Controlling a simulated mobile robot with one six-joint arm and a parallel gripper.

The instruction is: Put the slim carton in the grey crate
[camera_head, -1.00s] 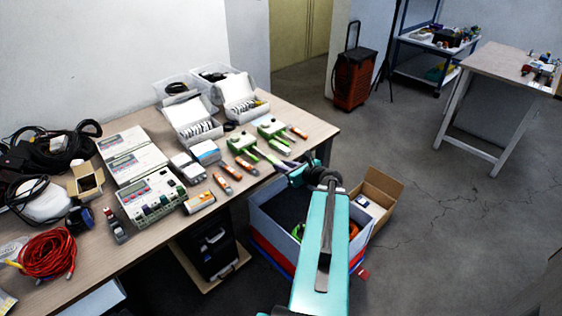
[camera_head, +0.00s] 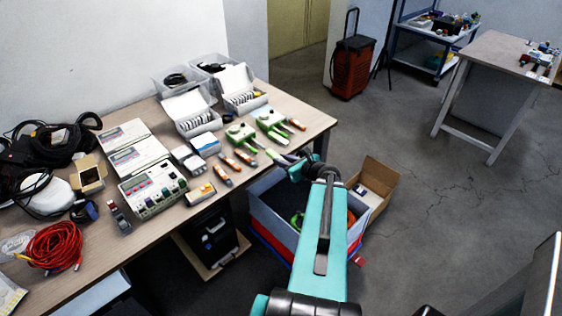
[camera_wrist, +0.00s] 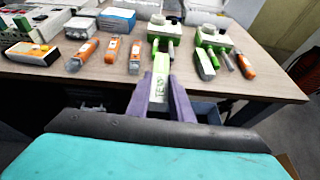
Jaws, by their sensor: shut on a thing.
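My gripper (camera_wrist: 163,105) is shut on the slim carton (camera_wrist: 159,88), a narrow white and green box with lettering. In the wrist view the carton stands between the two purple fingers, pointing away, in front of the table's edge. In the head view my gripper (camera_head: 285,161) is by the table's right front edge, and the carton is hard to make out there.
The wooden table (camera_head: 75,276) holds several screwdriver-like orange tools, green-white devices, meters and cables. An open cardboard box (camera_head: 377,180) stands right of the crate. A black case (camera_head: 212,243) is under the table.

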